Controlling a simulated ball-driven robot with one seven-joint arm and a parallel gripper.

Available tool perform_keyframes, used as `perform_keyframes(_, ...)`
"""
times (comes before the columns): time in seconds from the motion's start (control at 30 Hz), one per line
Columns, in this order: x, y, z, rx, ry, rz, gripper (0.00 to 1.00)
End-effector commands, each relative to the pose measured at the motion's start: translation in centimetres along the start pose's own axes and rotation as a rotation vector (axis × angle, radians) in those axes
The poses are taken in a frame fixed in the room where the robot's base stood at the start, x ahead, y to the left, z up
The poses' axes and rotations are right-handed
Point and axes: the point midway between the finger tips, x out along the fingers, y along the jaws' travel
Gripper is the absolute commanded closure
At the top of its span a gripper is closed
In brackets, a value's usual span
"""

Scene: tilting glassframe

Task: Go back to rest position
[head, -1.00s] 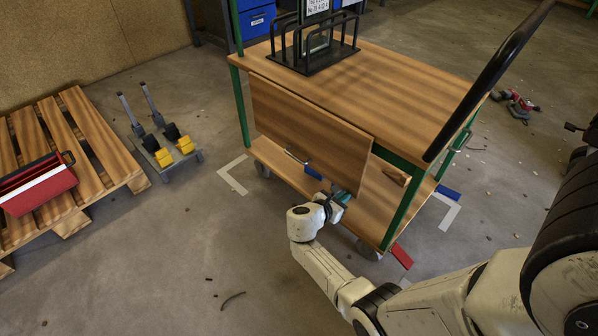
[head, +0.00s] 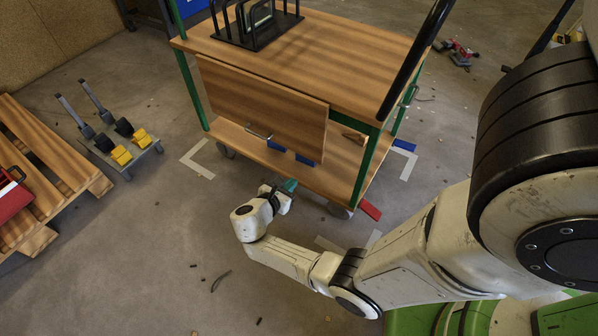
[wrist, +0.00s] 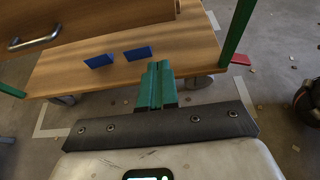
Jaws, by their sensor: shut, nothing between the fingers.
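My gripper (head: 290,185) is in front of the cart's lower shelf in the head view, apart from it and above the floor. In the wrist view its green fingers (wrist: 157,85) are together with nothing between them. My arm reaches in from the right and is bent at the elbow. The wooden cart (head: 290,65) has green posts and a hanging front panel with a metal handle (wrist: 35,37). Two blue blocks lie on the lower shelf, a left one (wrist: 100,61) and a right one (wrist: 138,53).
A black rack (head: 257,27) stands on the cart top. A red pedal-like piece (head: 370,209) sticks out at the cart's front right corner. A pallet (head: 40,170) with a red toolbox and a low trolley with yellow parts (head: 121,156) are at left. Floor between is mostly clear.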

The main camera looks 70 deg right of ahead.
Motion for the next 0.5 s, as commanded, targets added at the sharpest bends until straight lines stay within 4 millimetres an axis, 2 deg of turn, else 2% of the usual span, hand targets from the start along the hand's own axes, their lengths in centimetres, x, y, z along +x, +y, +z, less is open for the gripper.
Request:
perform_keyframes(0.03,-0.9,0.0,0.1,-0.003,0.0,0.002,1.0)
perform_keyframes(0.2,-2.5,0.0,-0.2,-0.002,0.0,0.001,1.0)
perform_keyframes(0.5,-3.0,0.0,-0.4,-0.002,-0.001,0.0,1.0)
